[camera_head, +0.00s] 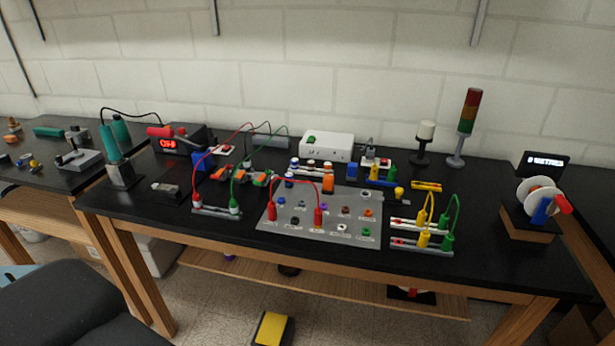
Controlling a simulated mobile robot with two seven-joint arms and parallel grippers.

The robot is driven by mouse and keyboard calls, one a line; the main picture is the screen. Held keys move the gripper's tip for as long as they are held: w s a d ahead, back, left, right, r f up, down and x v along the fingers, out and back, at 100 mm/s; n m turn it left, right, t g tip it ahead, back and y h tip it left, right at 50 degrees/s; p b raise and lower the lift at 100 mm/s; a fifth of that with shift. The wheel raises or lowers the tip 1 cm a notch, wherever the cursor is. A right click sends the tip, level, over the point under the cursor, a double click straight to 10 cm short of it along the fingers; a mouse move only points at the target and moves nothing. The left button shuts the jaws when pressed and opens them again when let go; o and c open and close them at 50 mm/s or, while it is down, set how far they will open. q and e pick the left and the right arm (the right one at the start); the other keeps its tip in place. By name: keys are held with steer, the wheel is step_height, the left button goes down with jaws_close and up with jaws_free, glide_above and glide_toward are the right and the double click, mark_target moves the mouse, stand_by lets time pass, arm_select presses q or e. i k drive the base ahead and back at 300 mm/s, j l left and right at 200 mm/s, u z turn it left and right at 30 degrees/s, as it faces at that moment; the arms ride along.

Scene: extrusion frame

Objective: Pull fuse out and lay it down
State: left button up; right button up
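I cannot make out for certain which small part is the fuse; the parts on the black bench (450,275) are too small to tell apart. A grey panel (315,228) with several coloured sockets lies at the bench's middle, with a red lead (300,183) plugged into it. Behind it stand a small block with an orange part (327,181) and a grey and blue module (372,172). A small dark block with a greyish top (167,188) lies at the left. Neither of my grippers is in view.
A strip with red and green leads (216,210) stands left of the panel, and a module with yellow and green leads (421,237) right of it. A soldering station (180,140), white box (326,146), signal tower (467,125) and spool (541,196) stand around. The front right bench is clear.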

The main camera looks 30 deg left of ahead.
mark_target(288, 175)
steer(key=i+l, duration=0.5)
steer(key=l, duration=0.2)
steer(key=u, duration=1.15)
